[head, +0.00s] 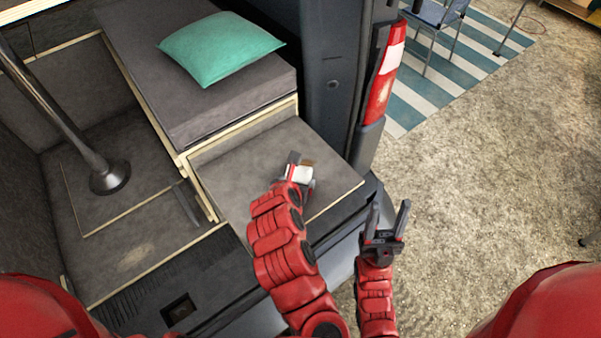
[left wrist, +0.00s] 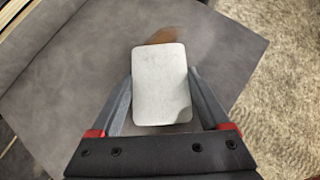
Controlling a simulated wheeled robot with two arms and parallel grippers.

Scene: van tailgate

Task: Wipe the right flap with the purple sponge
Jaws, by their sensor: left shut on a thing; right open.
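The right flap (head: 235,168) is a grey panel with a pale wooden edge; it fills much of the left wrist view (left wrist: 60,85). My left gripper (head: 301,170) is over its right part, shut on a light grey-white block (left wrist: 160,85), seemingly the sponge; no purple shows on its visible face. A brown smear (left wrist: 164,36) on the flap lies just beyond the block, partly hidden by it. I cannot tell whether the block touches the flap. My right gripper (head: 388,212) is open and empty, outside the flap, to its right.
A teal pillow (head: 220,48) lies on the grey bench (head: 140,60) behind the flap. A metal table post (head: 60,110) stands at left. A pale brown patch (head: 135,257) marks the left panel.

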